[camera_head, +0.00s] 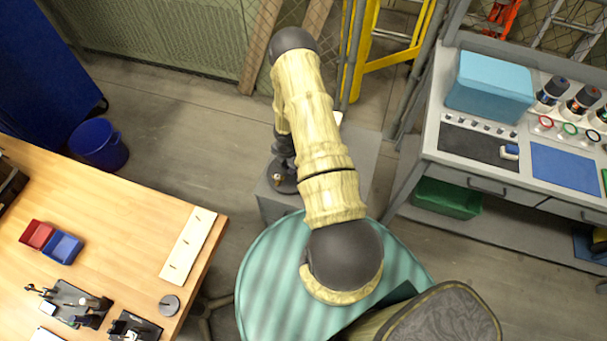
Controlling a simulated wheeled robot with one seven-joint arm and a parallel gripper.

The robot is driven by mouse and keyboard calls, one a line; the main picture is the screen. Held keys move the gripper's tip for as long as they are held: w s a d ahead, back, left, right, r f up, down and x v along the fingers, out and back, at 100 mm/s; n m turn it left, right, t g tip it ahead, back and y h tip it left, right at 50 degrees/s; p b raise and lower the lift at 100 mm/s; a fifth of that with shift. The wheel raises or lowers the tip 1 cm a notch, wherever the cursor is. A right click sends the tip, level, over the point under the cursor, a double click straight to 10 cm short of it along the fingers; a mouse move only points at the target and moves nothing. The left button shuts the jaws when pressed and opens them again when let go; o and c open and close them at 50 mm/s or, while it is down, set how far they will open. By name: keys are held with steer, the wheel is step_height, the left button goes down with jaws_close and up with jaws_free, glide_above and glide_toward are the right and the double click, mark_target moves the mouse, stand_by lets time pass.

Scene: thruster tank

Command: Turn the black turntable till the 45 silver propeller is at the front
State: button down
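A dark, round, flat disc, apparently the black turntable (283,187), sits on a grey box-shaped stand (275,209) in the middle of the head view. A small brass-coloured bit shows on it. My arm covers its right side. No silver propeller or number can be made out. Dark parts that look like my gripper (283,158) show left of my arm, just over the disc. The fingertips are too small and hidden to read, and I cannot tell if they touch anything.
A wooden bench (120,240) with red and blue bins is at left, a blue bucket (98,144) behind it. A workbench (440,115) with a light-blue box (489,86) stands at right. A yellow ladder (385,62) is at the back. Floor is clear left of the stand.

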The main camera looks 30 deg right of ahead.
steer(key=shift+n+p, duration=0.4)
steer(key=shift+n, duration=1.3)
steer(key=shift+n+p, duration=0.6)
steer(key=shift+n, duration=1.1)
steer(key=shift+n+p, duration=0.8)
steer(key=shift+n, duration=0.9)
